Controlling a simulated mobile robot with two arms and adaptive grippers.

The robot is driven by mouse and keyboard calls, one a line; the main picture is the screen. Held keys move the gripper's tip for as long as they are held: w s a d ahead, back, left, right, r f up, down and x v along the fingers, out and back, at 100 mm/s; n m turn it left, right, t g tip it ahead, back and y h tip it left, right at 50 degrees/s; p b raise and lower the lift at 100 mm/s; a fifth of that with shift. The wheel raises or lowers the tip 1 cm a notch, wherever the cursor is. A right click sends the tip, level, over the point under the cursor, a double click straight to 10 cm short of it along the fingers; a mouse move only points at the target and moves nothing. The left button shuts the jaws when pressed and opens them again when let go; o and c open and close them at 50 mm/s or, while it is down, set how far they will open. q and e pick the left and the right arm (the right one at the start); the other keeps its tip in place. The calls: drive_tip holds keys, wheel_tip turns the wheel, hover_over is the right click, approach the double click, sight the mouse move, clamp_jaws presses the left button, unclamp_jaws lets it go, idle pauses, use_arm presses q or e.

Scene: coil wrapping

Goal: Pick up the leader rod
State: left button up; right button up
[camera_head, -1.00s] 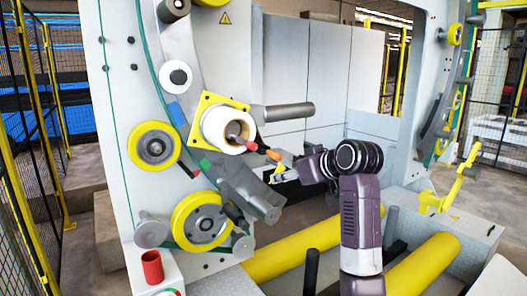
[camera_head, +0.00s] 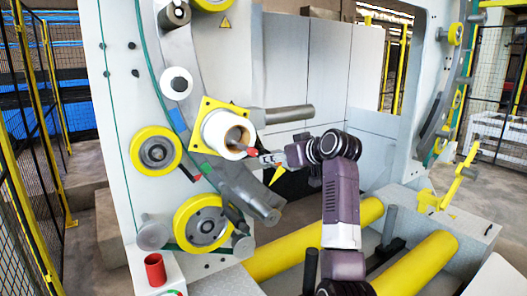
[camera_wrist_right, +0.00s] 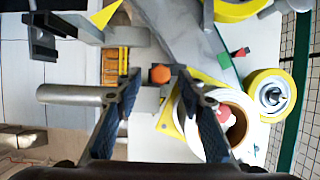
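The leader rod, which I take to be the thin rod with a red part (camera_head: 248,152), sticks out near the open core of the white roll. Its outer part is hidden by my right gripper (camera_head: 262,157) in the head view. In the right wrist view an orange hexagonal end (camera_wrist_right: 160,74) shows between the fingertips of my right gripper (camera_wrist_right: 158,76), with a gap on each side. The fingers are spread and not visibly clamped. A red round end (camera_wrist_right: 223,112) shows before the roll's core. My left gripper is out of view.
The white roll (camera_head: 217,130) sits on a yellow square plate (camera_head: 207,104) on the machine's white panel. A grey bar (camera_head: 290,113) projects just above my right gripper. Yellow-rimmed wheels (camera_head: 204,222) and yellow rollers (camera_head: 417,262) lie lower. A red cup (camera_head: 154,270) stands at the front left.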

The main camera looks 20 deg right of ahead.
drive_tip(key=shift+w+f, duration=0.1)
drive_tip(key=shift+c, duration=0.3)
clamp_jaws()
drive_tip(key=shift+r, duration=0.2)
drive_tip(key=shift+r, duration=0.55)
wheel_tip(320, 180, up, 19)
drive_tip(key=b, duration=0.2)
drive_tip(key=shift+f, duration=0.15)
